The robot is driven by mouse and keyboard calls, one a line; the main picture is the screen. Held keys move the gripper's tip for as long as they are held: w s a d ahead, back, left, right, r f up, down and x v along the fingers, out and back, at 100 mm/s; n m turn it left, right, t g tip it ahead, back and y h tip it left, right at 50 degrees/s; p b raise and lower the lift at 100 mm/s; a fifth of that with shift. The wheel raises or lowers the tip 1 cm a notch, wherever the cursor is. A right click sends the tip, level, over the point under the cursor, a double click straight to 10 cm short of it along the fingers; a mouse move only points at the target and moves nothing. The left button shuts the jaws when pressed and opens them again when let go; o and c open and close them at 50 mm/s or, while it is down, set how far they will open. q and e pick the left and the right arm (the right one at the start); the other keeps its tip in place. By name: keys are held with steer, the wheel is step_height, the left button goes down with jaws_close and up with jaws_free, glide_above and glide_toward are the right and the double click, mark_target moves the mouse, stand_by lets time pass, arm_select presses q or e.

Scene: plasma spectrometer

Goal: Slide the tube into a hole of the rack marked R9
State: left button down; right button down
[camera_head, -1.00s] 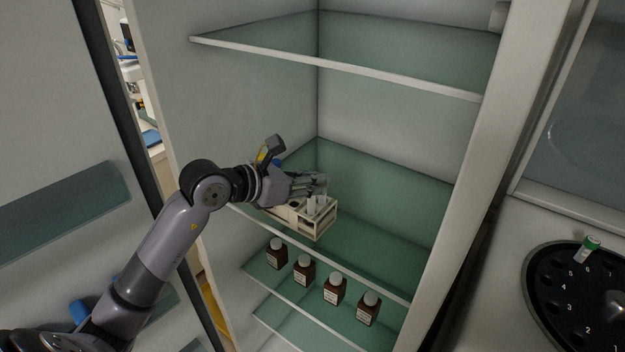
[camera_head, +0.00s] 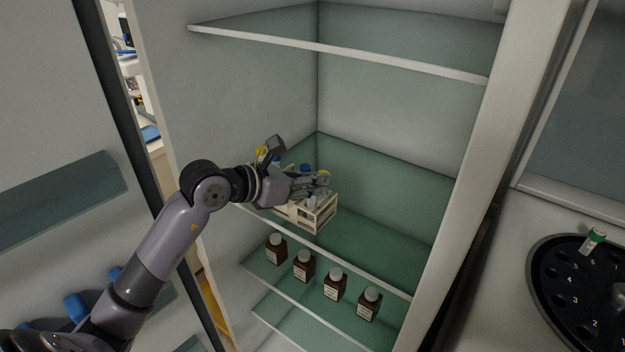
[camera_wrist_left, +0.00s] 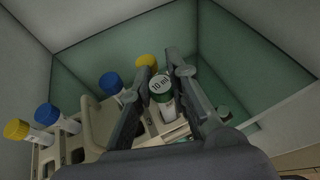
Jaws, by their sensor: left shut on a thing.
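The rack (camera_head: 318,222) is a pale, open-sided box on the middle glass shelf of the cabinet. It also shows in the left wrist view (camera_wrist_left: 95,125). No R9 mark is readable. It holds tubes with blue and yellow caps. My left gripper (camera_head: 322,184) is over the rack and hides much of it. In the left wrist view, the gripper (camera_wrist_left: 165,85) is shut on a tube (camera_wrist_left: 162,92) with a green-rimmed cap reading "10 ml". The tube's lower end is hidden, so I cannot tell whether it is in a hole. My right gripper is not in view.
Several brown bottles (camera_head: 334,285) stand on the shelf below. An upper glass shelf (camera_head: 350,52) is above my arm. The middle shelf is clear right of the rack. A black numbered carousel (camera_head: 580,290) holding a green-capped tube (camera_head: 592,241) is outside, at right.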

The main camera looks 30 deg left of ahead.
arm_select(q)
steer(key=shift+f, duration=0.15)
steer(key=c, duration=1.4)
jaws_free()
steer(key=shift+c, duration=0.2)
